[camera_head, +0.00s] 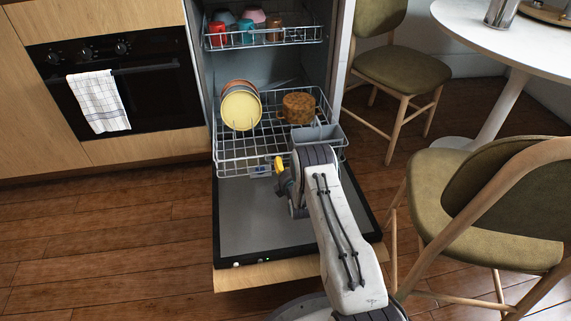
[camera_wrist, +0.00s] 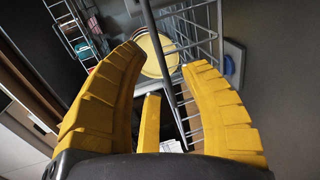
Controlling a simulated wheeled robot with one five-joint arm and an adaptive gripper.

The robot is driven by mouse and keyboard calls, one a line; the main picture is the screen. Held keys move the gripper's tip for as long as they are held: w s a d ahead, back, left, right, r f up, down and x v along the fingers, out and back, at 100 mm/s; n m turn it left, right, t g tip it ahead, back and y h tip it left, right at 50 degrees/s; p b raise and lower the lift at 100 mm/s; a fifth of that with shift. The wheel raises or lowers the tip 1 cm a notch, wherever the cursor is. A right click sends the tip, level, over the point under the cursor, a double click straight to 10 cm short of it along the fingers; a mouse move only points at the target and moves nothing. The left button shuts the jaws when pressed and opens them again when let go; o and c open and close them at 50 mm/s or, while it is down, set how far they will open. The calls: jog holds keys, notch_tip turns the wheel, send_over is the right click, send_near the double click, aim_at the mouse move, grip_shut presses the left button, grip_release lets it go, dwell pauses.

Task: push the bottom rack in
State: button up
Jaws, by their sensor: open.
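The bottom rack (camera_head: 238,163) is a grey wire basket in the open dishwasher, pulled partly out over the lowered door (camera_head: 245,215). It holds yellow and orange plates (camera_head: 240,108), a brown pot (camera_head: 298,108) and a grey cutlery basket (camera_head: 318,136). My gripper (camera_head: 280,166) is at the rack's front edge, right of its middle. In the wrist view my yellow fingers (camera_wrist: 162,60) are spread apart, and a dark rack bar (camera_wrist: 160,58) runs between them. I cannot tell whether a finger touches it. My arm hides part of the rack's front right.
The upper rack (camera_head: 262,39) holds several cups and bowls above. A chair (camera_head: 400,70) and a nearer chair (camera_head: 490,205) stand to the right, by a round white table (camera_head: 500,40). An oven (camera_head: 115,85) is at left. Wooden floor (camera_head: 100,240) at left is clear.

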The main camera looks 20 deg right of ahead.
aim_at(285, 159)
jog(key=shift+w+d+f+b, duration=0.1)
jog(key=shift+w+f+b, duration=0.15)
jog(key=shift+w+b, duration=0.4)
jog(key=shift+b+x, duration=0.35)
jog(key=shift+x, duration=0.75)
jog(key=shift+r, duration=0.15)
grip_shut()
